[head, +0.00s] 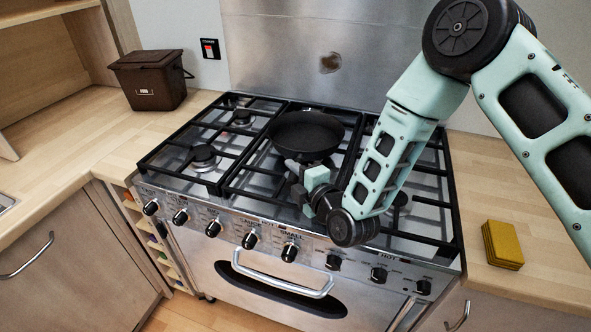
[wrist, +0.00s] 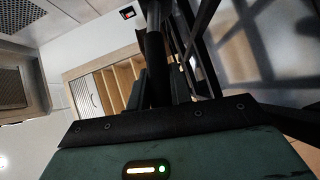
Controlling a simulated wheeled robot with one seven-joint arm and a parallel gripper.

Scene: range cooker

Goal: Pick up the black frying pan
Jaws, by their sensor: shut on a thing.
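The black frying pan (head: 306,132) is over the middle of the range cooker's hob in the head view. From this angle I cannot tell whether it rests on the grates or hangs just above them. My gripper (head: 299,174) is at the pan's near side, where the handle is mostly hidden by the gripper. In the wrist view a dark bar, which looks like the pan's handle (wrist: 155,60), runs between the fingers of my gripper (wrist: 168,88). The gripper is shut on it.
Black grates (head: 190,150) cover the hob around the pan. Control knobs and an oven handle (head: 283,283) line the cooker's front. A brown bin (head: 150,80) stands on the left worktop. Yellow sponges or cloths (head: 502,244) lie on the right worktop. A steel splashback (head: 290,60) rises behind.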

